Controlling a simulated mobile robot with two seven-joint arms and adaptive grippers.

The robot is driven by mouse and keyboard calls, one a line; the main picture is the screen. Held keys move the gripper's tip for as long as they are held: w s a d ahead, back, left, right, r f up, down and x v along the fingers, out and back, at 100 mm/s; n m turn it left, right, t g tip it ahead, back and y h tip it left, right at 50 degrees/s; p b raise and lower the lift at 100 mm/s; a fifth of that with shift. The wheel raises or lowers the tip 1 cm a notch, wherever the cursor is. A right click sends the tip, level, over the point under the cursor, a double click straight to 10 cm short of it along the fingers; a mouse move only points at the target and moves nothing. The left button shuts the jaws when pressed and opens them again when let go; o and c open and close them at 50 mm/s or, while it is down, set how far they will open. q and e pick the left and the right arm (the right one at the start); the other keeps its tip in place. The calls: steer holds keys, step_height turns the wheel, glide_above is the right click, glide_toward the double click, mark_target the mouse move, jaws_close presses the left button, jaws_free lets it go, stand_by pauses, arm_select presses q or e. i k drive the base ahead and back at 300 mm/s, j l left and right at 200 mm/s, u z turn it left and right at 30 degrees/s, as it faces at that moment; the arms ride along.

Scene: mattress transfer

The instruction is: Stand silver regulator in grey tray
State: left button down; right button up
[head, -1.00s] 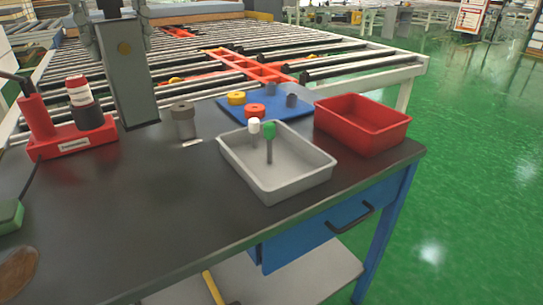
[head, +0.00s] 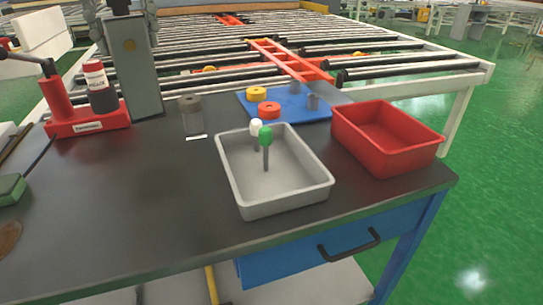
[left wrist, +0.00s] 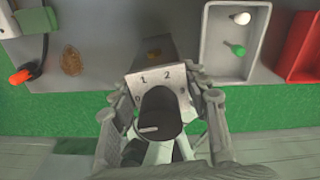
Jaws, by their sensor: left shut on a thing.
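The silver regulator (head: 132,70), a tall grey block with a round brownish spot, hangs upright from my left gripper (head: 124,22) at the upper left of the head view. In the left wrist view my left gripper (left wrist: 163,98) is shut around the regulator (left wrist: 175,75), whose end face carries numbers and a dark round knob. The grey tray (head: 292,205) lies on the dark table to the right of the regulator, apart from it. In the tray stand a green-topped stick (head: 265,137) and a white-topped piece (head: 256,127). My right gripper is not in view.
A red bin (head: 405,155) stands right of the tray. A blue mat (head: 310,115) with rings and small grey pieces lies behind it. A grey cylinder (head: 192,120) and a red holder (head: 88,122) stand to the left.

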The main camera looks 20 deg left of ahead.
mark_target(277, 188)
steer(key=i+l+u, duration=0.25)
steer(key=l, duration=0.15)
steer(key=l+u, duration=0.2)
steer(key=l, duration=0.2)
steer(key=i+l+u, duration=0.25)
steer(key=l, duration=0.15)
steer(key=l+u, duration=0.25)
steer(key=l, duration=0.2)
